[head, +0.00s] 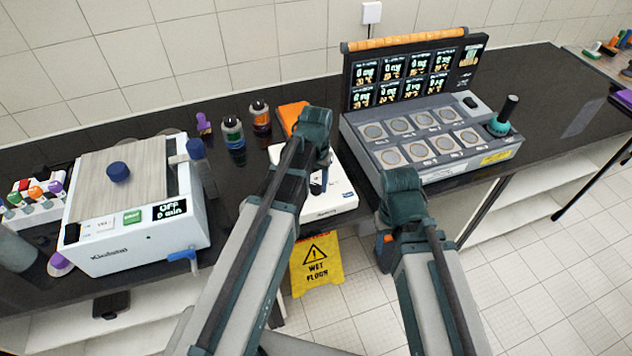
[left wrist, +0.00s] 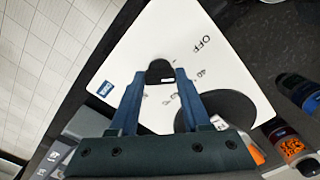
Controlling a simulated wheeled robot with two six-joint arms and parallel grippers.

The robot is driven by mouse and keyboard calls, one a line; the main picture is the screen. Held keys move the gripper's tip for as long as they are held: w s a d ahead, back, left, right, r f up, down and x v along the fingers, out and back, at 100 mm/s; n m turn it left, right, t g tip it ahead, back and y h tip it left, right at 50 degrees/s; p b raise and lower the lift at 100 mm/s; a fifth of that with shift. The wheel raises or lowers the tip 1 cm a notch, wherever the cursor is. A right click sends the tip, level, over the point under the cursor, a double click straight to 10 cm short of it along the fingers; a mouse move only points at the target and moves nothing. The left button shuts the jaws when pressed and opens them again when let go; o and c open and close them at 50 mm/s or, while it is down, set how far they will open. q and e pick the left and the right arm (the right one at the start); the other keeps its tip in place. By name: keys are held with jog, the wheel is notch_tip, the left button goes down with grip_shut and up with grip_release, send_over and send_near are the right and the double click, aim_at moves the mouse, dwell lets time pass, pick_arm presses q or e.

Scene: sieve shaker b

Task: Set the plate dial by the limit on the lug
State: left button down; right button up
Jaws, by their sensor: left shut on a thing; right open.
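A white plate unit (head: 335,200) stands on the dark bench, partly hidden by my left arm. In the left wrist view its white top (left wrist: 125,45) bears printed marks, including OFF and 40, and a dark round plate (left wrist: 222,108). My left gripper (head: 320,185) is over the unit; its fingertips (left wrist: 161,78) are shut on the black dial (left wrist: 160,70). The exact dial setting is not clear. My right gripper (head: 385,245) is open and low in front of the bench edge, apart from the unit. I cannot make out a lug or its limit.
A white shaker box (head: 135,235) with an OFF display stands at left. A grey multi-well unit (head: 440,120) with lit screens stands at right. A yellow wet-floor sign (head: 317,266) stands below.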

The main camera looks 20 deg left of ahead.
aim_at(316, 185)
pick_arm(q)
jog(key=shift+m, duration=2.2)
jog(key=shift+c, duration=1.8)
grip_release()
notch_tip(316, 185, up, 14)
jog(key=p, duration=1.4)
jog(key=shift+f, duration=0.1)
